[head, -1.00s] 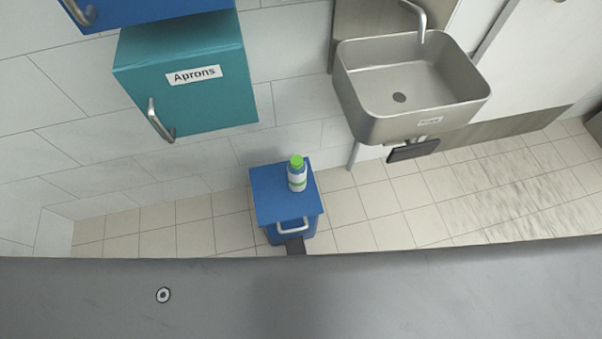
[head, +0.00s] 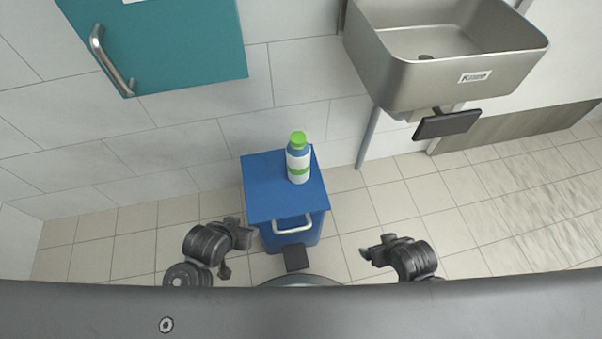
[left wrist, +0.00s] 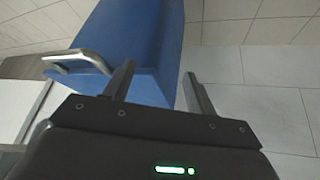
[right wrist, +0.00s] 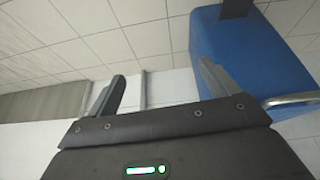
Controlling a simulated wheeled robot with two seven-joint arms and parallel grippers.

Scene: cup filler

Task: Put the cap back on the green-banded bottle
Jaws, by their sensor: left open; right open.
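The bottle (head: 298,168) is white and blue with a green band and stands upright on the blue bin (head: 268,190) in the head view. A green cap (head: 298,139) appears to sit on its top; I cannot tell how firmly. No loose cap is in view. My left gripper (head: 238,250) is open and empty, low at the bin's left. My right gripper (head: 374,252) is open and empty, low at the bin's right. Both are well apart from the bottle. The wrist views show the bin (left wrist: 145,35) (right wrist: 245,55) but not the bottle.
A steel sink (head: 440,75) hangs on the wall at the upper right, with a dark pedal-like plate (head: 447,124) under it. A teal cabinet (head: 165,45) is at the upper left. The bin has a front handle (head: 292,226) and a black pedal (head: 297,258). Tiled floor lies either side.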

